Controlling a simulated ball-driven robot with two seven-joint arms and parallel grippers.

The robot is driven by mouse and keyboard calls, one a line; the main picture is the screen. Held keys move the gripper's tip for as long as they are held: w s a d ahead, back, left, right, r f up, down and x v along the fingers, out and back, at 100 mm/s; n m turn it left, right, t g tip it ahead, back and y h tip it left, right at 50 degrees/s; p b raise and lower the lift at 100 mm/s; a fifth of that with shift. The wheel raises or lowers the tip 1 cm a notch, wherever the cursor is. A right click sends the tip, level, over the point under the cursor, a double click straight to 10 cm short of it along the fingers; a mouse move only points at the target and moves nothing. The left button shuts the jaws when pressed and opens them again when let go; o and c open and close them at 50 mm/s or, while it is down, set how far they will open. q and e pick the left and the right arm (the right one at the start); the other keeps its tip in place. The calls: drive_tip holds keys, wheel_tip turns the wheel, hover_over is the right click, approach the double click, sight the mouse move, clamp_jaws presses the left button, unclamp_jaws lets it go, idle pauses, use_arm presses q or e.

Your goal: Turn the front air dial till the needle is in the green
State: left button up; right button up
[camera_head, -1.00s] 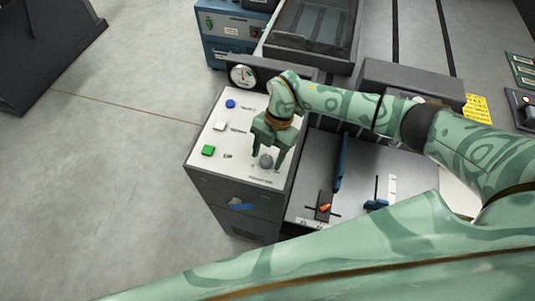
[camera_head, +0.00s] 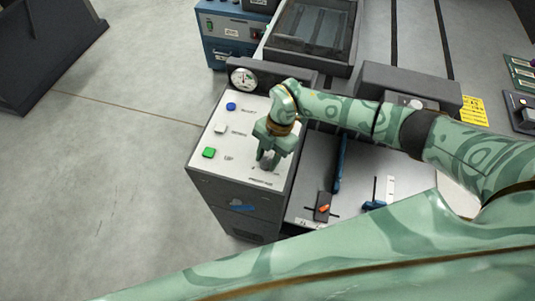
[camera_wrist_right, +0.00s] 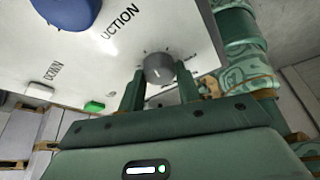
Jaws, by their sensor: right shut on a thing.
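The front air dial is a round grey knob (camera_wrist_right: 158,69) with a pale pointer mark, on the white top of the console (camera_head: 207,171). My right gripper (camera_head: 268,161) reaches down over it, and its two fingers are shut on the knob's sides. In the head view the fingers hide most of the knob. The gauge (camera_head: 243,79) has a white round face and stands at the back of the console. Its needle is too small to read against any green band. My left gripper is not in view.
A blue knob (camera_head: 231,106), a white button (camera_head: 220,129) and a green button (camera_head: 208,153) stand along the panel's left side. To the right lies a grey bed with an orange-tipped lever (camera_head: 323,207).

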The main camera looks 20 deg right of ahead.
drive_tip(key=m+p, duration=0.1)
drive_tip(key=p, duration=0.1)
drive_tip(key=m+t+p, duration=0.1)
drive_tip(key=m+p, duration=0.1)
drive_tip(key=p, duration=0.1)
drive_tip(key=m+t+p, duration=0.1)
drive_tip(key=m+p, duration=0.1)
drive_tip(key=p, duration=0.1)
drive_tip(key=shift+s+r, duration=0.15)
drive_tip(key=shift+r, duration=0.1)
drive_tip(key=shift+f+m+t+p, duration=0.2)
drive_tip(key=shift+m+t+p, duration=0.2)
drive_tip(key=shift+m+p, duration=0.85)
drive_tip(key=o, duration=1)
drive_tip(key=shift+y, duration=0.3)
drive_tip(key=shift+c, duration=0.2)
drive_tip(key=p+v, duration=0.2)
drive_tip(key=v, duration=1.4)
drive_tip(key=shift+p, duration=0.35)
drive_tip(key=shift+r, duration=0.1)
